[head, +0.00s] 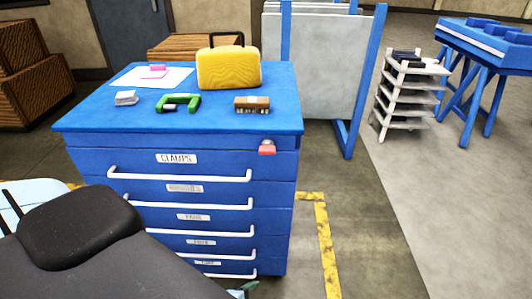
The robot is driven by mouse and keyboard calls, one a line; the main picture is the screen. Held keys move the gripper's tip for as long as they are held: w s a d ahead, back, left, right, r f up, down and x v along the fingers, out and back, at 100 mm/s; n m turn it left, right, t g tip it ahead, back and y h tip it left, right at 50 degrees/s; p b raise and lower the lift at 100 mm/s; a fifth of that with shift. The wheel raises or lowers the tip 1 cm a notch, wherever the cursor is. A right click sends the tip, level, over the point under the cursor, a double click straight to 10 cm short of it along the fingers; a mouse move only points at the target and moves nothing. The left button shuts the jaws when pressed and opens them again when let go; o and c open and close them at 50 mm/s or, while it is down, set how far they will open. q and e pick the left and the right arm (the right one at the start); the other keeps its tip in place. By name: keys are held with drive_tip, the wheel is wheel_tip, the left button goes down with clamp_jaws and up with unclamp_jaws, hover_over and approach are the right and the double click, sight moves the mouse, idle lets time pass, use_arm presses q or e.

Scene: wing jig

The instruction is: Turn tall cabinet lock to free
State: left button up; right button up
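A blue drawer cabinet (280,190) stands in front of me, its drawers shut. I cannot tell whether it is the task's tall cabinet. A small red lock piece (267,149) with a grey round part above it sits at the top right of the cabinet front. Its red part lies roughly level, and its lock state cannot be read. My black arm link crosses the lower left and hides part of the lower drawers. Neither gripper can be made out. A small dark green shape (248,288) at the bottom edge is too cut off to identify.
On the cabinet top are a yellow case (228,68), a green clamp (178,103), a wooden block (252,104), a small white block (126,98) and paper (180,76). A white shelf rack (408,90) stands right.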

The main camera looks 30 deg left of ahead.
use_arm(q)
drive_tip(key=w+a+r+m+t+y, duration=0.3)
drive_tip(key=w+a+r+m+y, duration=0.1)
drive_tip(key=w+r+m, duration=0.7)
drive_tip(key=m+t+y+p, duration=0.1)
drive_tip(key=m+t+y, duration=0.2)
drive_tip(key=m+y, duration=0.3)
approach(267, 152)
drive_tip(key=x, duration=0.2)
drive_tip(key=shift+x, duration=3.9)
use_arm(e)
drive_tip(key=shift+w+d+r+t, duration=0.15)
drive_tip(key=shift+w+r, duration=0.3)
drive_tip(key=shift+r, duration=0.1)
drive_tip(key=shift+w+d+r+t, duration=0.15)
drive_tip(key=shift+w+r, duration=0.3)
drive_tip(key=shift+r, duration=0.05)
use_arm(q)
drive_tip(key=shift+c, duration=0.4)
drive_tip(key=c, duration=0.9)
